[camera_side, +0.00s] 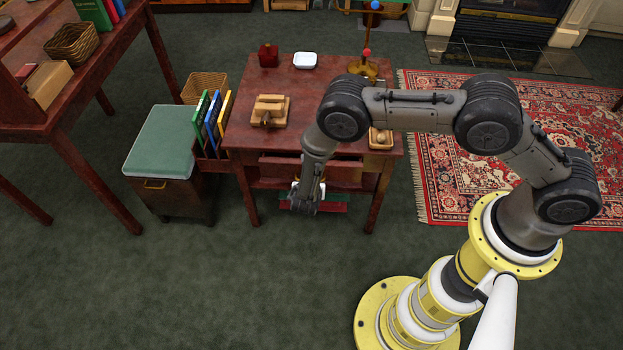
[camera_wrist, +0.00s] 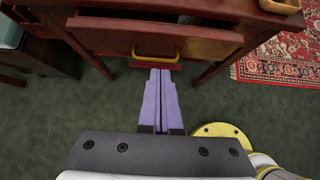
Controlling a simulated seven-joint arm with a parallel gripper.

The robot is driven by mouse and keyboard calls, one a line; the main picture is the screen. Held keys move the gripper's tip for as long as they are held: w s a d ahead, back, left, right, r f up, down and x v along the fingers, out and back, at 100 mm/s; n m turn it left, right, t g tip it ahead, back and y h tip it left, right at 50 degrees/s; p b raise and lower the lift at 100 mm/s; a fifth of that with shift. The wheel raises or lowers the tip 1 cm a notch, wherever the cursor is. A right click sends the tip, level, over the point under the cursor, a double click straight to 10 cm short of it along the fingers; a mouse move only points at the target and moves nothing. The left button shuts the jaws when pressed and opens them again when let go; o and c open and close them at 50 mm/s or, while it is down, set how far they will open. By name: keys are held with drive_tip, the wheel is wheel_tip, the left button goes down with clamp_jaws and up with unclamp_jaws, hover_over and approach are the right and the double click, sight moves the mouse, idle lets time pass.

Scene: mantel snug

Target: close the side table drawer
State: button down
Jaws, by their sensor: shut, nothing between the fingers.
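The side table (camera_side: 240,128) is dark red wood. Its drawer (camera_side: 335,175) stands partly out at the front, and in the wrist view the drawer front (camera_wrist: 110,36) shows with a dark gap behind its top edge. A brass-coloured handle (camera_wrist: 155,54) is on the drawer front. My gripper (camera_wrist: 160,72) has purple fingers pressed together with nothing between them. The fingertips point at the drawer front, just below the handle in the picture; I cannot tell whether they touch it. In the side view my gripper (camera_side: 304,206) hangs low before the drawer, partly hidden by my wrist.
A green-topped stool (camera_side: 160,140) and a rack of upright books (camera_side: 210,125) stand left of the table. A wooden item (camera_side: 270,110), a white dish (camera_side: 305,60) and a red box (camera_side: 268,55) sit on the tabletop. Carpet in front is clear.

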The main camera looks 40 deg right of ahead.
drive_tip(key=c, duration=1.6)
unclamp_jaws()
drive_tip(key=v, duration=0.3)
drive_tip(key=shift+s+a+r, duration=0.15)
drive_tip(key=shift+r, duration=0.05)
drive_tip(key=c, duration=1.3)
unclamp_jaws()
drive_tip(key=shift+s+r, duration=0.1)
drive_tip(key=shift+c, duration=0.2)
drive_tip(key=shift+o, duration=0.9)
drive_tip(key=shift+s+a+m, duration=0.1)
drive_tip(key=shift+a+m, duration=0.1)
drive_tip(key=shift+m, duration=0.1)
drive_tip(key=s+a+f+m+g+y, duration=0.7)
drive_tip(key=s+a+f+m+y, duration=0.45)
drive_tip(key=m, duration=0.65)
drive_tip(key=w+d+r+m+t+y, duration=0.6)
drive_tip(key=w+m, duration=0.3)
drive_tip(key=m, duration=0.8)
drive_tip(key=s+d+f+m+t+h, duration=0.15)
drive_tip(key=d+m+t, duration=0.3)
drive_tip(key=d, duration=0.55)
drive_tip(key=d+f+m+t+h, duration=0.35)
drive_tip(key=d+m, duration=0.25)
drive_tip(key=d, duration=0.3)
drive_tip(key=shift+y, duration=0.45)
drive_tip(key=x, duration=0.9)
drive_tip(key=r+x, duration=0.1)
drive_tip(key=x, duration=0.3)
drive_tip(key=shift+w, duration=0.4)
